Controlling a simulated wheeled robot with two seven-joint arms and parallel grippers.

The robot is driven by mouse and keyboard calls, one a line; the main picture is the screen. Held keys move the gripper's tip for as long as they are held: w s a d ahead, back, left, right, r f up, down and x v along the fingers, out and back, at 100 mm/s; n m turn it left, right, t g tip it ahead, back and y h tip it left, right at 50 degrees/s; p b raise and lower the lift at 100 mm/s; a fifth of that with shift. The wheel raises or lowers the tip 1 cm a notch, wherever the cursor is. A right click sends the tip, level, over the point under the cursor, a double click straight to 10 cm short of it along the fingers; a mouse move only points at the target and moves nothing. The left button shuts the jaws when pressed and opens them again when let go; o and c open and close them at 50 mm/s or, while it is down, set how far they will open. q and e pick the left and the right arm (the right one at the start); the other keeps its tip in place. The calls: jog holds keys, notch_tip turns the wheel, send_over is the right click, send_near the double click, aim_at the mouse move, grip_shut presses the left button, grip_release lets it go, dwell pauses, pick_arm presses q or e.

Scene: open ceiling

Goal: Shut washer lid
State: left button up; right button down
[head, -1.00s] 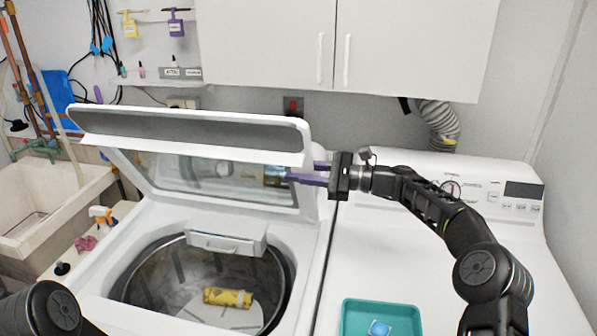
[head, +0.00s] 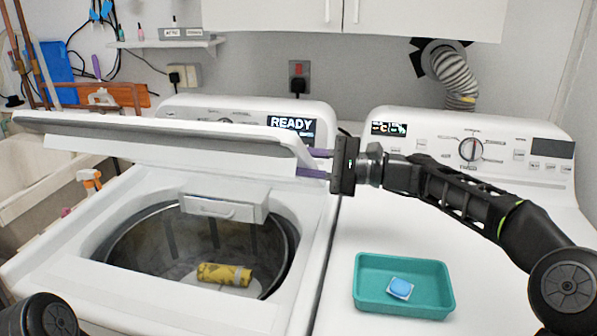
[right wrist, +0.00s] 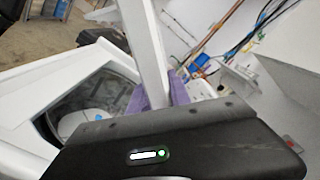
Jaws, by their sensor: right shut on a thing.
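The washer lid (head: 170,138) is white with a grey underside strip. In the head view it is tilted low over the washer (head: 110,295), partly open, with its front edge toward me. The round drum opening shows below it, with a yellow item (head: 224,274) inside. My right gripper (head: 312,163) has purple fingers at the lid's right edge and is shut on it. In the right wrist view the fingers (right wrist: 160,95) sit on both sides of the white lid edge (right wrist: 143,45). Of my left arm only a dark joint shows at the bottom left; its gripper is out of view.
A second white machine (head: 345,225) stands close on the right. A teal tray (head: 365,303) with a blue-and-white item (head: 399,288) lies on its top. A sink (head: 40,185) and an orange-topped bottle (head: 90,180) are at the left.

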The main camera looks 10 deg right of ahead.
pick_arm(q)
notch_tip(320, 180, down, 9)
jog(key=b, duration=0.7)
pick_arm(e)
jog(key=s+a+f+n, duration=0.1)
jog(key=s+f+n, duration=0.1)
jog(key=f, duration=0.3)
jog(key=shift+s, duration=0.5)
pick_arm(q)
jog(key=shift+c, duration=0.6)
pick_arm(e)
jog(key=shift+a, duration=0.1)
